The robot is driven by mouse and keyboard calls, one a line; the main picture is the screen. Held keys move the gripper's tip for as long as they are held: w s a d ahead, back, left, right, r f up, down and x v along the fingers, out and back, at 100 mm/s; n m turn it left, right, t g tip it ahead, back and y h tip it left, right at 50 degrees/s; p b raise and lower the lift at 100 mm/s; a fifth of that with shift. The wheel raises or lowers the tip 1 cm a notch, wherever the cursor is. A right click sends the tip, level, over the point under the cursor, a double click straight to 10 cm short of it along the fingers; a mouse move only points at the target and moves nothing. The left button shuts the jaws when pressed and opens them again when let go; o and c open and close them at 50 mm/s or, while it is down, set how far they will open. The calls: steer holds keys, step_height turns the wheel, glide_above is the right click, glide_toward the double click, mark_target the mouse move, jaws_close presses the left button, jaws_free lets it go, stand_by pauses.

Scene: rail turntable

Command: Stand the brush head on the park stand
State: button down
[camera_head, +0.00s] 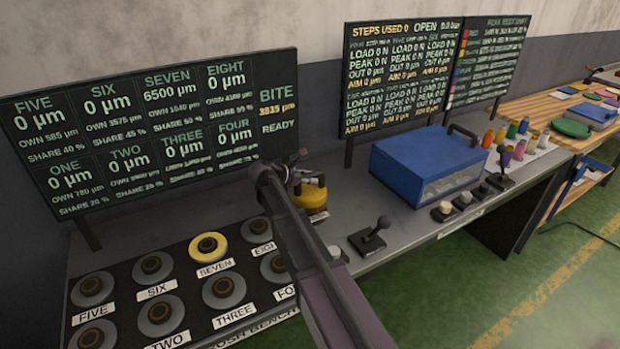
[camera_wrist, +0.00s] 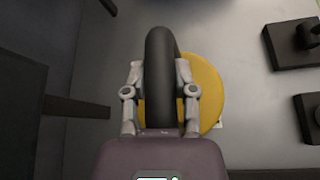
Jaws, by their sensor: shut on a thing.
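The brush head is a yellow round body (camera_head: 312,197) with a dark arched handle, at the end of my arm over the bench. In the wrist view its yellow disc (camera_wrist: 208,92) shows behind the dark handle (camera_wrist: 160,55). My gripper (camera_wrist: 161,78) is shut on the handle, one finger on each side; it also shows in the head view (camera_head: 292,172). A small pale label (camera_head: 319,216) lies on the bench just in front of the yellow body. The park stand cannot be made out apart from the brush head, and I cannot tell whether they touch.
Display boards (camera_head: 150,130) stand behind. A lever (camera_head: 371,238), a blue box (camera_head: 425,160) and several coloured pots are to the right. Grey bench lies bare around the yellow body.

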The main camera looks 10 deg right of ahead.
steer(key=shift+f+b, duration=0.4)
steer(key=shift+f, duration=0.25)
steer(key=shift+f, duration=0.15)
steer(key=shift+c, duration=2.1)
jaws_free()
steer(key=shift+r, duration=0.2)
steer(key=shift+s+a+r, duration=0.1)
steer(key=shift+a+r, duration=0.05)
steer(key=shift+a, duration=0.05)
steer(key=p+v, duration=0.5)
steer(key=v, duration=0.6)
steer(key=shift+a, duration=0.2)
steer(key=shift+s, duration=0.1)
